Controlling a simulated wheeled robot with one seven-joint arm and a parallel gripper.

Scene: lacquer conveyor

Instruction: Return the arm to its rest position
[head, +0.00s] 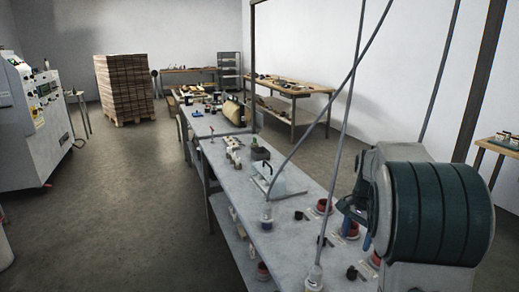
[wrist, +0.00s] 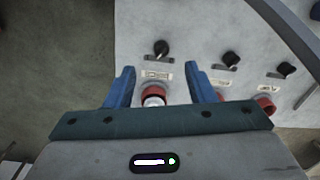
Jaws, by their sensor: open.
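My gripper (head: 358,228) shows at the lower right of the head view, over the near end of the grey bench (head: 235,192). Its blue fingers are partly covered by my bulky arm. In the wrist view my gripper (wrist: 160,72) has its two blue fingers spread apart. Nothing is held between them. A red jar with a white top (wrist: 153,95) shows on the bench between the fingers, below them. A label (wrist: 157,75) and a black knob-like piece (wrist: 161,48) lie just beyond it.
Several red jars, such as one at the bench's right (head: 324,206), stand near the arm. A thin grey pole (head: 345,120) rises beside it. A stack of boards (head: 124,88) stands far back. Open floor (head: 120,200) lies left of the bench.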

